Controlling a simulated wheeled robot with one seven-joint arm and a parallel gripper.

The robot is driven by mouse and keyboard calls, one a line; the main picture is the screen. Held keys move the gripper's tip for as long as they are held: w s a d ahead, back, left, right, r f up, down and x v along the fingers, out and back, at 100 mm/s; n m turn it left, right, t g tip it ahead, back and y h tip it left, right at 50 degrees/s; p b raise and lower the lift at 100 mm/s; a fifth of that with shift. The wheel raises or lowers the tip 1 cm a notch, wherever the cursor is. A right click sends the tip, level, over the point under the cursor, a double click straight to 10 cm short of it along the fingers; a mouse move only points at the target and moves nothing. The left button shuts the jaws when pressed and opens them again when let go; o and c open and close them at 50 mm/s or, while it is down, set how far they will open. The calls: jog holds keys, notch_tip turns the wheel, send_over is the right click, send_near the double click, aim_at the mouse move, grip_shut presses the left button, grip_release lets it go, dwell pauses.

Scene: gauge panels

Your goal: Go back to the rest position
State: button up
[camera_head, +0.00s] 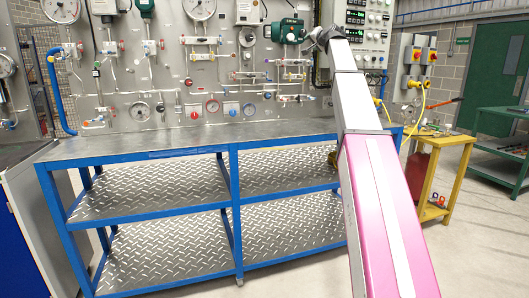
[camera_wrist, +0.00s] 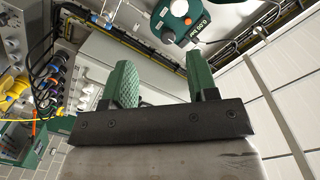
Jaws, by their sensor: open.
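My gripper (camera_wrist: 161,80) shows in the wrist view as two green textured fingers on a dark bar. The fingers stand well apart, with nothing between them. In the head view my arm reaches up and away over the right part of the blue bench, and its grey wrist is near the panel's upper right. The fingers are hard to make out there.
A blue-framed bench (camera_head: 150,153) with metal shelves stands before the gauge panel (camera_head: 160,70). A control box (camera_head: 365,32) is right of the wrist. A yellow trolley (camera_head: 455,170) and a green table (camera_head: 500,155) stand at right. Floor is clear between them.

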jog(key=s+a+f+n+g+h, duration=0.1)
jog(key=s+f+g, duration=0.3)
jog(key=f, duration=1.3)
jog(key=s+a+f+n+g, duration=0.1)
jog(key=s+f, duration=0.4)
jog(key=f, duration=1.3)
jog(key=s+a+f+g+h, duration=0.1)
jog(key=s+a+f+g, duration=0.3)
jog(key=f, duration=1.3)
jog(key=s+d+f+n+g+h, duration=0.1)
jog(key=s+f+g, duration=0.2)
jog(key=s+f, duration=1.2)
jog(key=s+d+f+n+g+h, duration=0.1)
jog(key=s+f+g, duration=0.3)
jog(key=s+f, duration=1.1)
jog(key=s+n+h, duration=0.1)
jog(key=s, duration=0.3)
jog(key=shift+s+d+g, duration=0.3)
jog(key=shift+s+d, duration=0.05)
jog(key=shift+d, duration=0.05)
jog(key=shift+f, duration=0.1)
